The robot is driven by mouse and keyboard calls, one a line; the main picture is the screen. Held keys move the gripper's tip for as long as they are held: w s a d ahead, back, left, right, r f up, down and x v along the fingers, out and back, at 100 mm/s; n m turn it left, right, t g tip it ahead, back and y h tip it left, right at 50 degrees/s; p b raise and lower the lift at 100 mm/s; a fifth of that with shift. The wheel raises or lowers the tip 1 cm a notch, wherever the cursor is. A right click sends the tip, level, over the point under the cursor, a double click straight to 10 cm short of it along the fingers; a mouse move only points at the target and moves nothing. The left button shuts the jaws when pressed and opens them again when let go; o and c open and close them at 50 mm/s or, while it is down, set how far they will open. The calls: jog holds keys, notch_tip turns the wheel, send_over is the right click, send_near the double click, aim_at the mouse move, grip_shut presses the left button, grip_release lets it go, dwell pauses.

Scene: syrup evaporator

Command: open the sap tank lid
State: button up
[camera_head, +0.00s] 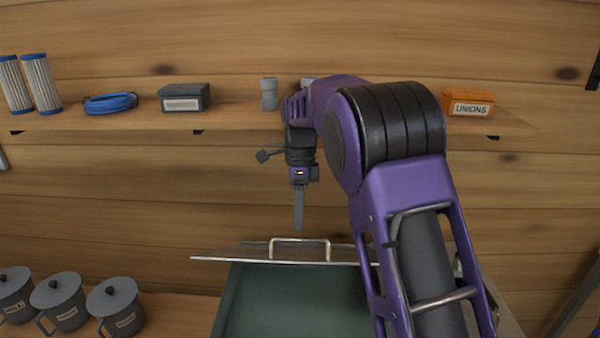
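The sap tank lid (235,253) is a thin grey metal plate with a raised bar handle (299,241). It spans the far part of the green tank (222,310) and sticks out past its left side. The tank's green surface shows in front of the lid; I cannot tell whether the lid is tilted or lying flat. My gripper (299,225) points straight down above the handle, its tip apparently just short of the bar or behind it. The fingers line up as one narrow strip, so their opening is hidden. My arm covers the lid's right end.
A wooden shelf (240,118) behind holds filters (42,84), a blue coil (110,103), a dark box (184,97), a grey fitting (269,94) and an orange unions box (468,102). Several lidded mugs (115,308) stand close left of the tank.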

notch_tip(320, 180, up, 12)
jog(key=w, duration=0.2)
jog(key=shift+w, duration=0.2)
jog(key=shift+d+r, duration=0.1)
jog(key=shift+c, duration=0.4)
